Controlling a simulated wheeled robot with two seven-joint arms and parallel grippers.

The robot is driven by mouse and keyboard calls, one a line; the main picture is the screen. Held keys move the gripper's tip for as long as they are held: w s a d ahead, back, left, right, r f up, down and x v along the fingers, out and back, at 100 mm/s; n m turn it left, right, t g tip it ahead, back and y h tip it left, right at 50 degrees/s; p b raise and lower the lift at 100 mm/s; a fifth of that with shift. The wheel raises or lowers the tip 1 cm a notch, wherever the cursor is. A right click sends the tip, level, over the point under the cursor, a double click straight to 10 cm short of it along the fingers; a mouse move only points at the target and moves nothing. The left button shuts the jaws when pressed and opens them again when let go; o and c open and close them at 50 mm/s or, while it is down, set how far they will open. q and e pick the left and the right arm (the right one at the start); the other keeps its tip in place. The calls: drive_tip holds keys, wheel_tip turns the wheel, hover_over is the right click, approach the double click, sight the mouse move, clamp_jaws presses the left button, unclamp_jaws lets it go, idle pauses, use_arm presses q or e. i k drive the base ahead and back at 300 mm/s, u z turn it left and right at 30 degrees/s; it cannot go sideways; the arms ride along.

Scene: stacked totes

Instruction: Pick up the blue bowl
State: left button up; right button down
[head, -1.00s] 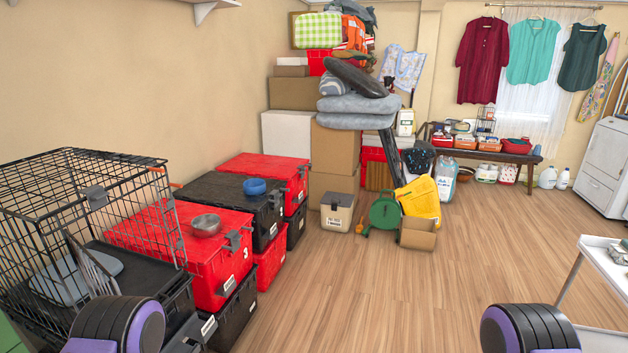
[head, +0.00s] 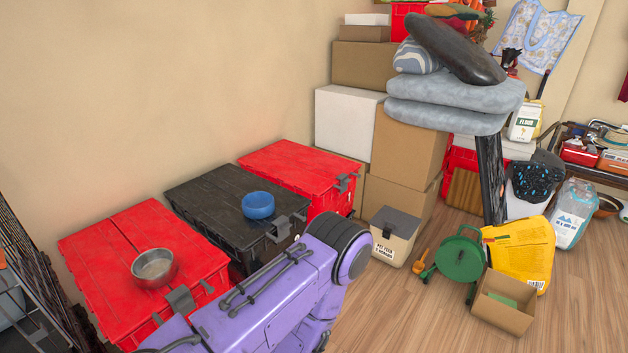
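The blue bowl (head: 258,205) sits upright on the lid of the black tote (head: 204,207), near its right front part. A metal bowl (head: 155,266) sits on the nearer red tote (head: 98,255) to the left. My purple arm reaches in from the bottom toward the right, in front of the totes. It is apart from the blue bowl in the picture. Neither of my grippers shows in the head view.
Another red tote (head: 297,178) stands beyond the black one. A wire crate (head: 30,290) is at the left edge. Cardboard boxes (head: 408,150) with grey cushions (head: 450,105) are stacked behind. A beige bin (head: 395,236), green reel (head: 460,258) and open carton (head: 503,300) stand on the floor.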

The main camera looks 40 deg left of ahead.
sight(258, 205)
drive_tip(key=u, duration=0.05)
drive_tip(key=i, duration=1.85)
drive_tip(key=u, duration=0.8)
drive_tip(key=i, duration=0.85)
drive_tip(key=u, duration=1.75)
drive_tip(key=i, duration=0.95)
drive_tip(key=u, duration=0.7)
